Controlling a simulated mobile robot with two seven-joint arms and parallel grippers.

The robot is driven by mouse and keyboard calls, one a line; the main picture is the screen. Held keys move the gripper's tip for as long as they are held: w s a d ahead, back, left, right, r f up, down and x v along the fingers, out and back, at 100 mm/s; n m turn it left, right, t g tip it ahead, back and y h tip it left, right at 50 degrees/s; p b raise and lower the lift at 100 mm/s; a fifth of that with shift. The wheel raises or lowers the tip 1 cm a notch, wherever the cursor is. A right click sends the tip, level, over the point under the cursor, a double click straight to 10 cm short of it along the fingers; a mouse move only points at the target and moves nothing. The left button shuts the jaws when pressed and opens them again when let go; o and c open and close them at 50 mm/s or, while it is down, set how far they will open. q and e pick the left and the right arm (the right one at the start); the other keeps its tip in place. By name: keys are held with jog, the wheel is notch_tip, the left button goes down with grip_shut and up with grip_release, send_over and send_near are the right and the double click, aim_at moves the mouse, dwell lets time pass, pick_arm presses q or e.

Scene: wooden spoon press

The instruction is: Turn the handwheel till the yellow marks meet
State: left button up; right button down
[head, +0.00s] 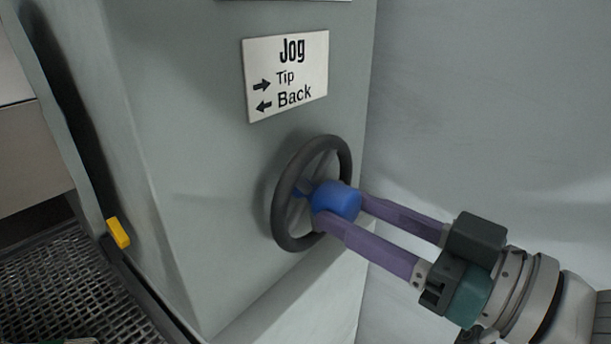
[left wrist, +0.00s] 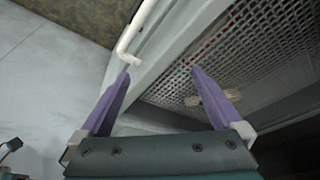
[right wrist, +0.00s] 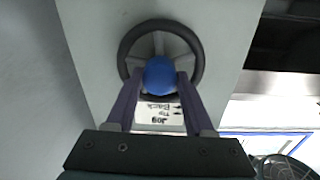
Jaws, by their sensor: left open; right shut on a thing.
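The handwheel (head: 282,215) has a dark round rim, grey spokes and a blue hub knob (head: 337,201). It is mounted on the grey machine panel below the Jog sign. My right gripper (head: 342,203) is shut on the blue knob, one purple finger on each side. In the right wrist view the knob (right wrist: 160,76) sits between the fingertips, with the wheel rim (right wrist: 196,48) behind. A yellow mark (head: 118,232) shows at the panel's left edge; I cannot make out a second one. My left gripper (left wrist: 160,85) is open and empty.
The Jog sign (head: 286,76) reads Tip with a right arrow and Back with a left arrow. A dark mesh (head: 80,285) lies at the lower left. In the left wrist view a white pipe (left wrist: 135,35) and a mesh panel (left wrist: 240,60) lie beyond the fingers.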

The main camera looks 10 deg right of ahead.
jog(key=shift+n, duration=0.3)
jog(key=n, duration=0.3)
jog(key=shift+p, duration=0.35)
jog(key=n, duration=0.4)
jog(key=shift+n, duration=0.3)
jog(key=n, duration=0.4)
jog(key=shift+n, duration=0.3)
jog(key=shift+d+n+y, duration=0.1)
jog(key=shift+n+y, duration=0.3)
jog(key=shift+n, duration=1.5)
jog(key=shift+c, duration=1.4)
grip_release()
